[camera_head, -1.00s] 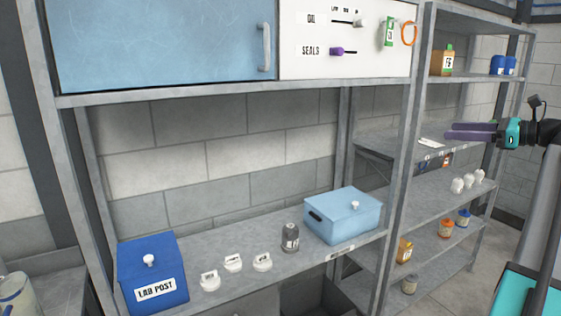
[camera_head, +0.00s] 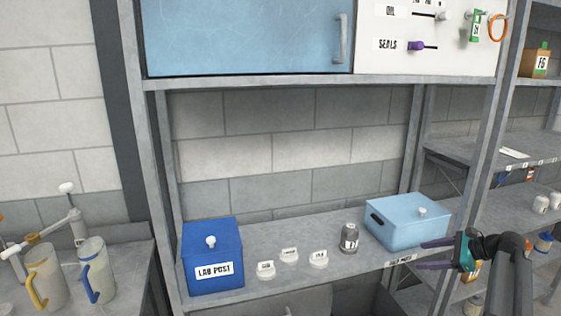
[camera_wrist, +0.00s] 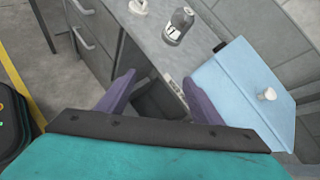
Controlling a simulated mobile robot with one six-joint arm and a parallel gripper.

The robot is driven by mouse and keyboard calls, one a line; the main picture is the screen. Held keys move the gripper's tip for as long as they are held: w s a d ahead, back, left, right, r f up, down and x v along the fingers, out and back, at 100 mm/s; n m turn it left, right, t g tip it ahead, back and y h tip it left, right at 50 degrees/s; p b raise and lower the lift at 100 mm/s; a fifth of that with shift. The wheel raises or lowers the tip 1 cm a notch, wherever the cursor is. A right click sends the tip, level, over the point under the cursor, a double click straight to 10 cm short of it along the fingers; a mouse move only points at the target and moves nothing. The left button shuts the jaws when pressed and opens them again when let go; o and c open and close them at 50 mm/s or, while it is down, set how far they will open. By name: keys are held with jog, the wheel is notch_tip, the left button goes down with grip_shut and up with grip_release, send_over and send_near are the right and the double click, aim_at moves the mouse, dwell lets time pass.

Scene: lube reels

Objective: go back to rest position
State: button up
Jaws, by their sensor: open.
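My gripper (camera_head: 433,254) is at the right in the head view, in front of the shelf edge and just below the light blue box (camera_head: 405,222). In the wrist view my gripper (camera_wrist: 160,95) shows two purple fingers spread apart with nothing between them. The light blue box (camera_wrist: 243,92) is right of the fingers there, its white knob facing up. The grey bottle (camera_wrist: 178,27) marked 17 stands on the shelf beyond the fingers, and it also shows in the head view (camera_head: 350,239).
A blue cabinet door (camera_head: 240,35) and a white slider panel (camera_head: 425,35) are above. Two jugs (camera_head: 95,272) stand at left. A shelf rack (camera_head: 480,150) is at right.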

jog(key=s+a+f+n+g+h+b, duration=0.1)
jog(key=s+a+f+n+g, duration=0.2)
jog(key=a+f, duration=0.7)
jog(key=s+a+f+n+g, duration=0.25)
jog(key=s+a+f, duration=0.4)
jog(key=f, duration=0.65)
jog(key=s+a+f+n+g+h+b, duration=0.15)
jog(key=s+a+f+n, duration=0.25)
jog(key=a+f, duration=0.65)
jog(key=s+a+f+n+g+h, duration=0.1)
jog(key=s+f+n, duration=0.3)
jog(key=s, duration=0.6)
jog(key=s+a+f+n+g+h+b, duration=0.1)
jog(key=s+a+f+n+g+h, duration=0.1)
jog(key=s+f, duration=0.7)
jog(key=s+a+f+n+g+h+b, duration=0.1)
jog(key=s+a+f+n, duration=0.4)
jog(key=s, duration=0.6)
jog(key=f+n+g+h, duration=0.1)
jog(key=n+g, duration=0.1)
jog(key=shift+s+f+n+g, duration=0.35)
jog(key=shift+f+g, duration=0.05)
